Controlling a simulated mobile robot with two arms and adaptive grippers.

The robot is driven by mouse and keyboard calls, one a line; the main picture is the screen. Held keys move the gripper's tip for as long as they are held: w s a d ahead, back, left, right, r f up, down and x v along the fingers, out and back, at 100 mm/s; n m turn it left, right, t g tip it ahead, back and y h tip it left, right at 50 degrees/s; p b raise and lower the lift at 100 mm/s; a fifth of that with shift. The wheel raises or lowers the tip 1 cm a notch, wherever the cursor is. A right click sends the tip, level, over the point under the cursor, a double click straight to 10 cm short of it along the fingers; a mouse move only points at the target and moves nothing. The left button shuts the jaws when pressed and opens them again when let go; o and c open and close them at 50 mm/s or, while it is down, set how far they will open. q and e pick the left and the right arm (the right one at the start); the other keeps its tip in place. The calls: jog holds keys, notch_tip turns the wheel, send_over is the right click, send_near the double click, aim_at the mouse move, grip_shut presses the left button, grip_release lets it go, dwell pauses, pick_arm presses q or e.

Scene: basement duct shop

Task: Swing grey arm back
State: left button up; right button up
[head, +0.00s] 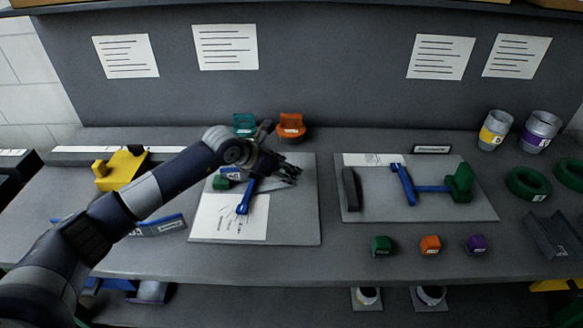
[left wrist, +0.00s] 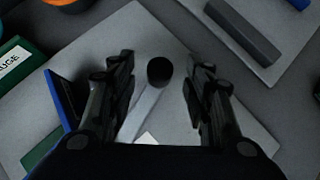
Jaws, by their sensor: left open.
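The grey arm (left wrist: 144,108) is a light bar on a grey board, with a dark round knob (left wrist: 159,71) at its end in the left wrist view. My left gripper (left wrist: 160,78) is open, with one finger on each side of the knob and a gap visible on both sides. In the head view my left gripper (head: 289,172) hangs over the left board (head: 302,222) and hides most of the grey arm. A blue lever (head: 245,197) and a green block (head: 221,183) show beside the gripper on that board. My right gripper is not in view.
A second board (head: 440,209) to the right holds a dark bar (head: 351,189), a blue lever (head: 403,185) and a green fixture (head: 460,183). Teal (head: 244,124) and orange (head: 291,127) blocks stand behind the left board. A yellow fixture (head: 122,170) sits at left.

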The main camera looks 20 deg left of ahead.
pick_arm(q)
jog(key=x, duration=0.3)
jog(key=shift+w+d+f, duration=0.1)
jog(key=shift+w+f, duration=0.1)
jog(key=c, duration=0.8)
grip_shut()
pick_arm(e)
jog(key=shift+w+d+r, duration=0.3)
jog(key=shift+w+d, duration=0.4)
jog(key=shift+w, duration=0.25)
